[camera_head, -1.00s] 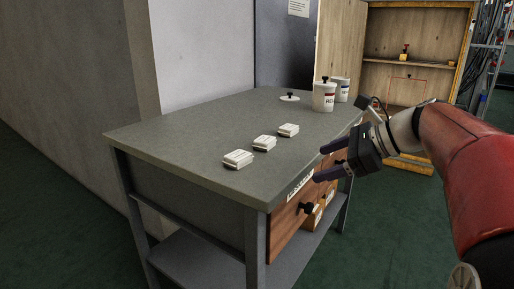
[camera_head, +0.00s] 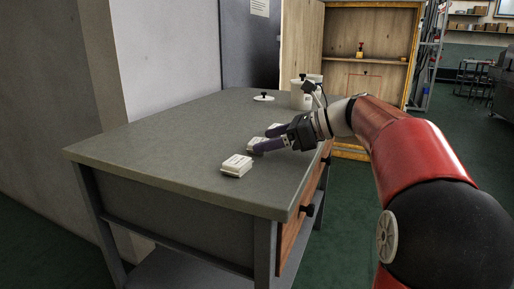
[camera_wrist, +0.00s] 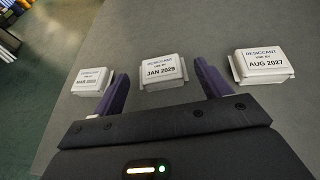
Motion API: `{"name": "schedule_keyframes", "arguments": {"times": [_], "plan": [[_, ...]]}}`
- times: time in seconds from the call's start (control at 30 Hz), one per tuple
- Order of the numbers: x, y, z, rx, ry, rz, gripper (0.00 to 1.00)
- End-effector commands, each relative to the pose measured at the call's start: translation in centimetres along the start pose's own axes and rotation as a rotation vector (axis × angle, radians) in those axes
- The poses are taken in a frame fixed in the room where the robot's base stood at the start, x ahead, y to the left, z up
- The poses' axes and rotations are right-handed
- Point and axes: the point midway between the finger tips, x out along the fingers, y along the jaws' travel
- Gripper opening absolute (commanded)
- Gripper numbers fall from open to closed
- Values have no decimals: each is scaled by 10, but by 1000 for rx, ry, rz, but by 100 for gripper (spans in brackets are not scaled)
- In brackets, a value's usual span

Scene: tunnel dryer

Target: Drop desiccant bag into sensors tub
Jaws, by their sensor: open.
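Three white desiccant bags lie in a row on the grey table. The wrist view shows a middle bag marked JAN 2029 (camera_wrist: 163,72), a right bag marked AUG 2027 (camera_wrist: 263,65) and a left bag (camera_wrist: 92,81) whose date is hard to read. In the head view the nearest bag (camera_head: 237,165) is clear; the others are partly hidden by my fingers. My gripper (camera_head: 262,140) is open and empty over the row, its fingers on either side of the middle bag in the wrist view. A white tub (camera_head: 300,98) stands at the back, its label unreadable; another tub (camera_head: 315,79) is behind it.
A round white lid with a black knob (camera_head: 264,97) lies left of the tubs on the table (camera_head: 150,140). The left part of the tabletop is clear. A drawer with a black knob (camera_head: 308,210) is at the right side. An open wooden cabinet (camera_head: 366,58) stands behind.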

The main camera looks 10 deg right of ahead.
Motion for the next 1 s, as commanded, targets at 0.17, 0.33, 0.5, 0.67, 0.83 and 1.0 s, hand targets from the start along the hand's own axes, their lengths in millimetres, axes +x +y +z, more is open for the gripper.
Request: {"name": "schedule_keyframes", "arguments": {"times": [0.17,0.33,0.5,0.67,0.83,1.0], "plan": [[27,-1,1,-1,0,3,76],[34,-1,2,0,0,0,76],[34,-1,2,-1,1,0,75],[33,-1,2,-1,1,0,54],[33,-1,2,-1,1,0,32],[33,-1,2,-1,1,0,24]]}}
